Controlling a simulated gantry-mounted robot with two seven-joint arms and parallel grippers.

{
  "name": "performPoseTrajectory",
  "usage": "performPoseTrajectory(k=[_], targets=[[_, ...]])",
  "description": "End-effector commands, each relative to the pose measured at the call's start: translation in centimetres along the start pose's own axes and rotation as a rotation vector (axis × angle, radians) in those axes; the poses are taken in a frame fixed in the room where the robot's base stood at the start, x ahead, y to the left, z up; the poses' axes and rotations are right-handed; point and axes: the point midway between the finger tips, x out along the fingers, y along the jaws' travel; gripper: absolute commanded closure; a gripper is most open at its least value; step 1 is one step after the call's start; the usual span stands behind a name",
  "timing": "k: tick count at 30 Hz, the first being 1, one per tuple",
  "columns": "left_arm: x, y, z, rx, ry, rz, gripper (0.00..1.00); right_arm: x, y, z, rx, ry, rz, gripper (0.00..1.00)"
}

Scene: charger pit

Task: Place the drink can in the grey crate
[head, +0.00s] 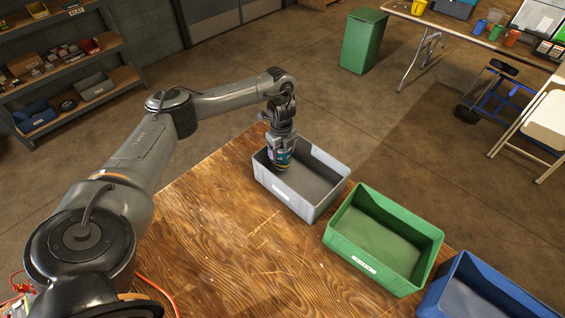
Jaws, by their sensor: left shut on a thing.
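The grey crate (326,160) stands at the far end of the wooden table, with a white label on its near side. My left gripper (281,162) points down over the left part of the grey crate. It is shut on the drink can (282,158), a small dark can with coloured markings. The can appears within or just above the crate's opening. I cannot tell whether it touches the crate floor. The gripper hides the can's upper part. The rest of the grey crate's floor looks empty. My right gripper is not in view.
A green crate (430,238) stands right of the grey one, and a blue crate (447,279) stands at the lower right edge. Both look empty. The wooden table (240,270) is clear in front of the crates. An orange cable (160,288) lies at the lower left.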

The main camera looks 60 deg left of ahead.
Motion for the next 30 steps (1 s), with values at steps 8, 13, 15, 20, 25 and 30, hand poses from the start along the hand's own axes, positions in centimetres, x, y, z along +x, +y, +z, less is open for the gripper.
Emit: performPoseTrajectory(k=[8, 13, 15, 20, 25, 30], targets=[[3.1, 0.0, 0.0, -0.001, 0.000, 0.000, 0.75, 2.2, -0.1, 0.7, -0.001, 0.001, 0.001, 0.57], [3.7, 0.0, 0.0, -0.001, 0.000, -0.001, 0.75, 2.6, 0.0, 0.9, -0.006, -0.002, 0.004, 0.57], [3.6, 0.0, 0.0, -0.001, 0.000, -0.001, 0.75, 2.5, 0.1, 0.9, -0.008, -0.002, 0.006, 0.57], [3.6, 0.0, 0.0, -0.001, 0.000, -0.001, 0.75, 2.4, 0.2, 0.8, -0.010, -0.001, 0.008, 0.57], [3.9, 0.0, 0.0, -0.001, 0.000, 0.000, 0.22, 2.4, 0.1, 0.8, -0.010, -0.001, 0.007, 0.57], [3.9, 0.0, 0.0, -0.001, -0.001, 0.000, 0.04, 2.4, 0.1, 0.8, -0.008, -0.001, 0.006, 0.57]])
